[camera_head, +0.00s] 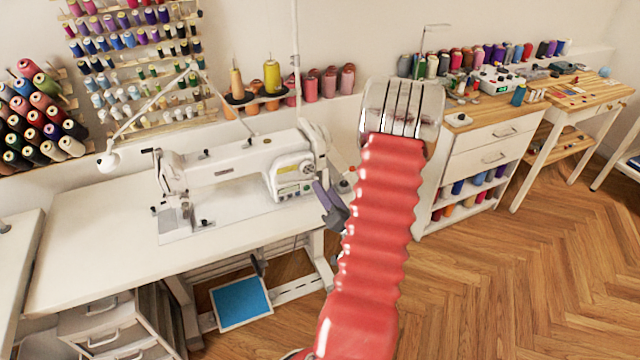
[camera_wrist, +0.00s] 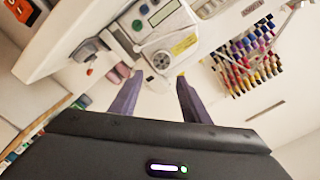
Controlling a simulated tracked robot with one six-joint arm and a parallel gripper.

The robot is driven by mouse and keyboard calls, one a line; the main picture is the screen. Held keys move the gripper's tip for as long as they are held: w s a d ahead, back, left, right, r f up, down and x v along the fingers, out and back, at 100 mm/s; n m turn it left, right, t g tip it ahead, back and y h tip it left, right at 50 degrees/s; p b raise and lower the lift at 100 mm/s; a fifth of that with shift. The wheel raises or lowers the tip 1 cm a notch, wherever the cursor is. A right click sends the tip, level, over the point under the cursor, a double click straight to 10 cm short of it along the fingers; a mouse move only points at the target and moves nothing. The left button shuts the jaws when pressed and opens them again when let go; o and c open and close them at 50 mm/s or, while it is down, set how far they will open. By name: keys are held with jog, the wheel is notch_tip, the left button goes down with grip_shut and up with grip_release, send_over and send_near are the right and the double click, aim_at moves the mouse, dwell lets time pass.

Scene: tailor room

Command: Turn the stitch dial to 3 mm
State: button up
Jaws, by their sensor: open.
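The white sewing machine (camera_head: 230,165) stands on a white table. Its stitch dial (camera_head: 308,168), a small round knob, is on the right end of the machine above a panel with green parts. In the wrist view the dial (camera_wrist: 161,61) is round and pale with a dark centre; its numbers are too small to read. My gripper (camera_head: 322,196) is in front of the machine's right end, close to the dial. In the wrist view, my gripper (camera_wrist: 158,76) has its two purple fingers apart. The dial appears between and just beyond the fingertips, with no contact visible.
The white sewing table (camera_head: 100,240) has bare room left of the machine. Thread cones (camera_head: 272,76) stand behind it. A thread rack (camera_head: 130,50) hangs on the wall. A white drawer cabinet (camera_head: 480,150) stands to the right. The wooden floor (camera_head: 500,270) is clear at right.

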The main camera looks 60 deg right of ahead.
aim_at(309, 169)
jog(key=v, duration=0.4)
jog(key=shift+s+a, duration=0.1)
jog(key=shift+s, duration=0.2)
jog(key=shift+o, duration=0.5)
jog(key=shift+o, duration=0.7)
jog(key=shift+w+a, duration=0.1)
jog(key=shift+w, duration=0.05)
jog(key=shift+w+f+n, duration=0.1)
jog(key=shift+w+n, duration=0.05)
jog(key=shift+n, duration=0.55)
jog(key=n, duration=0.7)
jog(key=shift+w, duration=0.2)
jog(key=x, duration=1.3)
jog(key=shift+w, duration=0.25)
